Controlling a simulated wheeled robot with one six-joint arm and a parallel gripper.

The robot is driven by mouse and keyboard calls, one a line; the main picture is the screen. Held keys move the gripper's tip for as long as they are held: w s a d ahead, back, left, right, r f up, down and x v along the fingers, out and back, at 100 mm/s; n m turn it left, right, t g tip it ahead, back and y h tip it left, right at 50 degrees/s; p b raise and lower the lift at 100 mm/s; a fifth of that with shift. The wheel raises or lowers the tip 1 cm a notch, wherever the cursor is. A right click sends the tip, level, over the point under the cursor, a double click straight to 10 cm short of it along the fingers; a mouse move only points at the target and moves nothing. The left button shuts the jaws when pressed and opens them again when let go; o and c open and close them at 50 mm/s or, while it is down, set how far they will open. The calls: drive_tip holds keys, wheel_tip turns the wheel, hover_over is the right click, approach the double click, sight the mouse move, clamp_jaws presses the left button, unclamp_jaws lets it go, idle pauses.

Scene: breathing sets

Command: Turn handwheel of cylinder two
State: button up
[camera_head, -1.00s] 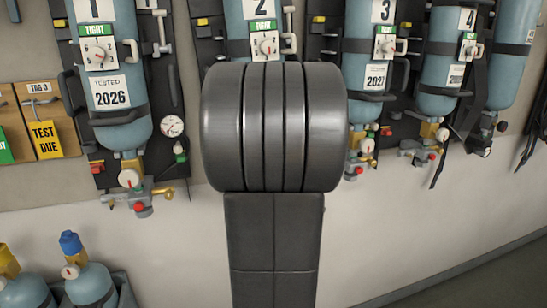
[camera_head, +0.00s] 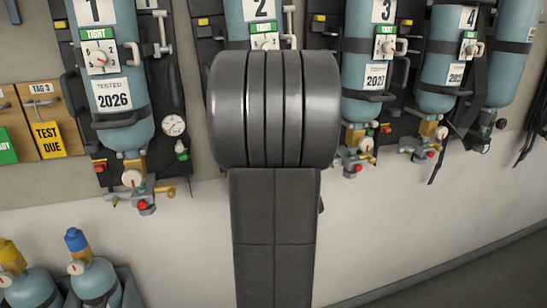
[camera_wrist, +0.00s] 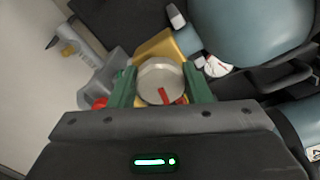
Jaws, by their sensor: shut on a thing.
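Cylinder two (camera_head: 238,20) is blue and hangs on the wall panel. Its lower part and its handwheel are hidden behind my arm in the body camera view. A tag on it reads TIGHT (camera_head: 264,29), with a dial below. In the wrist view, my gripper (camera_wrist: 161,84) has its two green fingers on either side of a round pale handwheel (camera_wrist: 158,74) and is shut on it. The handwheel has a red mark at its lower right side. A yellow valve body (camera_wrist: 155,46) shows behind it, and a blue cylinder (camera_wrist: 255,28) fills the upper right.
Cylinder one (camera_head: 108,68) hangs to the left, cylinder three (camera_head: 366,60) and cylinder four (camera_head: 449,55) to the right. A red knob (camera_wrist: 99,103) and a gauge (camera_wrist: 216,67) sit close to my fingers. Small cylinders (camera_head: 94,278) stand at lower left.

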drive_tip(key=m, duration=0.3)
drive_tip(key=shift+m, duration=0.3)
drive_tip(key=shift+d+m, duration=0.1)
drive_tip(key=shift+m, duration=1.7)
drive_tip(key=o, duration=1)
drive_tip(key=shift+s, duration=0.1)
